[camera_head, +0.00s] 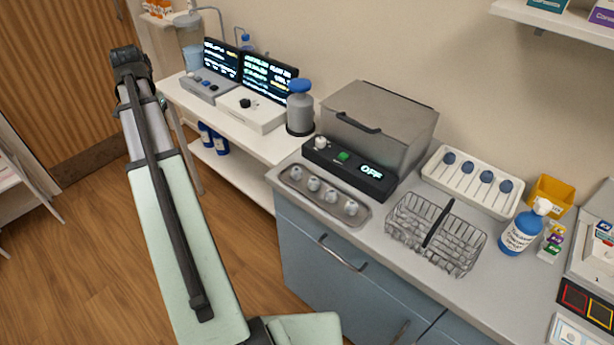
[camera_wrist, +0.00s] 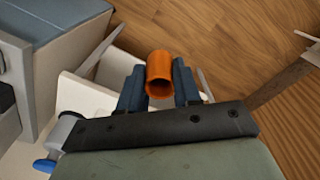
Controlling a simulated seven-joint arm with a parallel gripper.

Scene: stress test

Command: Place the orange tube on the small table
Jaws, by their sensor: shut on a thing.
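In the wrist view my gripper (camera_wrist: 159,84) is shut on an orange tube (camera_wrist: 159,64). The tube sits between the two dark blue fingers, with its round open end toward the camera. Neither the tube nor the fingers can be made out in the head view. A low white table (camera_head: 232,128) with screens and devices on it stands left of the blue cabinet. A white surface (camera_wrist: 85,97) lies below and left of the tube in the wrist view. I cannot tell which surface is the small table. The tube appears apart from the surfaces.
A grey counter (camera_head: 372,232) holds a metal box (camera_head: 385,118), a wire basket (camera_head: 470,254), a white rack (camera_head: 480,200) and a spray bottle (camera_head: 520,232). A grey bottle with a blue cap (camera_head: 300,112) stands at the white table's right end. Wooden floor (camera_head: 85,235) is open at left.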

